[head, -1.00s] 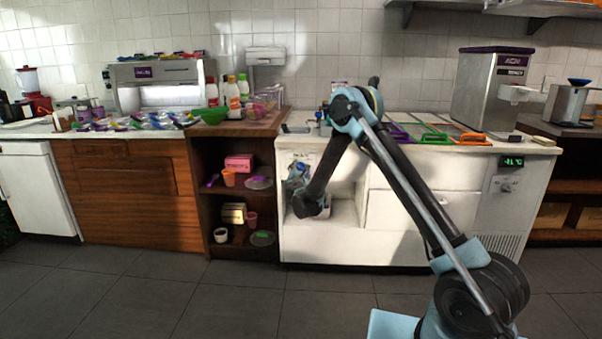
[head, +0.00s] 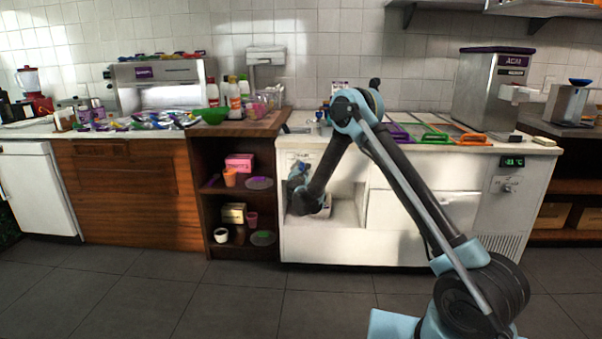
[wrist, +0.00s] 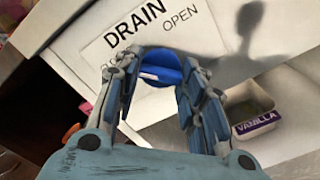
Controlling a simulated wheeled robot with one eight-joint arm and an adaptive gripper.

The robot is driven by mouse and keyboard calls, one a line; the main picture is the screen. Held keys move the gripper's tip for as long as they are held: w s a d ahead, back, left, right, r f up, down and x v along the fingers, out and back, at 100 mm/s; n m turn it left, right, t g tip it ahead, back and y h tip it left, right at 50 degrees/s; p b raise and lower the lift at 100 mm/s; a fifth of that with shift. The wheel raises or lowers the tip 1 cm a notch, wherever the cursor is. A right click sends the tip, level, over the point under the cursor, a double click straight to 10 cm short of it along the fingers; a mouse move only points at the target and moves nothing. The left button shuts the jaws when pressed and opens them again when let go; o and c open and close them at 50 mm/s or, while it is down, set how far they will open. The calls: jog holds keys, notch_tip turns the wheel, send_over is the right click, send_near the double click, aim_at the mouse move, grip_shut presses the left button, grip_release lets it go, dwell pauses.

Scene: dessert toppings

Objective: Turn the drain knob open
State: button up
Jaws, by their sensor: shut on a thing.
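The drain knob (wrist: 160,74) is round and blue with a pale bar across its face. It sits by a white label (wrist: 135,35) reading "DRAIN" and "OPEN"; the rest of the label is partly hidden by my fingers. My gripper (wrist: 158,62) has its two blue-grey fingers on either side of the knob and is shut on it. In the head view my gripper (head: 298,170) is at the upper left of the white counter's open niche, and my own wrist and fingers hide the knob there.
A tub labelled "VANILLA" (wrist: 252,115) stands in the niche to the right of my fingers. The brown shelf unit (head: 208,200) with cups and boxes is just left. White drawer fronts (head: 405,210) are to the right. The dark floor in front is clear.

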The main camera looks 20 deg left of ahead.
jog(key=shift+d+m, duration=0.1)
jog(key=shift+m, duration=0.3)
jog(key=m, duration=0.3)
jog(key=shift+m, duration=0.4)
jog(key=m, duration=0.4)
jog(key=shift+m, duration=0.3)
jog(key=m, duration=0.8)
jog(key=shift+r, duration=0.1)
jog(key=shift+m, duration=0.5)
jog(key=o, duration=1.1)
jog(key=shift+c, duration=0.2)
